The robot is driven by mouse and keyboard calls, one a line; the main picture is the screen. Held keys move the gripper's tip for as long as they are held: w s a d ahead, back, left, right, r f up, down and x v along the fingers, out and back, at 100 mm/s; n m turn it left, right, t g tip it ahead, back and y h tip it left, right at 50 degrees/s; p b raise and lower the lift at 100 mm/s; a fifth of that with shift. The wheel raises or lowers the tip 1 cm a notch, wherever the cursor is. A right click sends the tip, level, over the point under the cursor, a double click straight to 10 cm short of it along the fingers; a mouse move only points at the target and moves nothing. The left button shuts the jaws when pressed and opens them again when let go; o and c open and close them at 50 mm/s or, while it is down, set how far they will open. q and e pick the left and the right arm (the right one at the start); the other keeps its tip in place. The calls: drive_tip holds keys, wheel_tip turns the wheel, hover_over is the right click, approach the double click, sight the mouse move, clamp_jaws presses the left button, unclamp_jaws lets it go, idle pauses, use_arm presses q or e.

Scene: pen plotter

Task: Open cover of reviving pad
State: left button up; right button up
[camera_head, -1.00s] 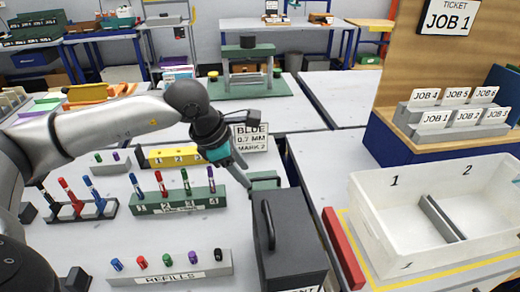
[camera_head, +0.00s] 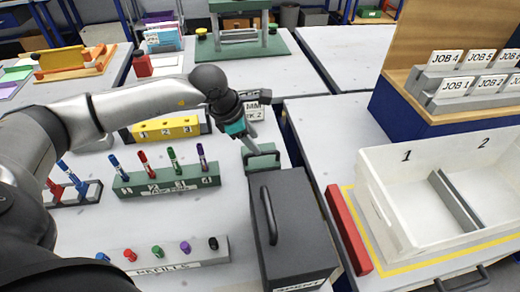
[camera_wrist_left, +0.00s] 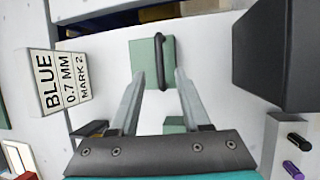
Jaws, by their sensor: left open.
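The reviving pad seems to be the small green box (camera_head: 262,160) behind the dark grey box; its label is not readable. In the left wrist view its green lid (camera_wrist_left: 142,62) carries a dark bar handle (camera_wrist_left: 160,62), and the lid looks closed. My left gripper (camera_head: 251,147) is open just above and behind the green box. In the left wrist view the fingertips (camera_wrist_left: 160,76) lie on either side of the handle's near end, with nothing held. Whether they touch the lid cannot be told. My right gripper is out of view.
A dark grey box (camera_head: 300,235) with a handle stands in front of the green box. A sign reading BLUE 0.7 MM MARK 2 (camera_wrist_left: 62,80) stands close by. A green pen rack (camera_head: 165,185), a refills block (camera_head: 160,258) and a yellow block (camera_head: 165,128) are left. A white bin (camera_head: 390,210) is right.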

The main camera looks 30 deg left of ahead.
sight(263, 153)
use_arm(q)
drive_tip(key=x, duration=0.5)
drive_tip(key=shift+f+b, duration=0.2)
drive_tip(key=shift+b, duration=0.15)
clamp_jaws()
idle(1.1)
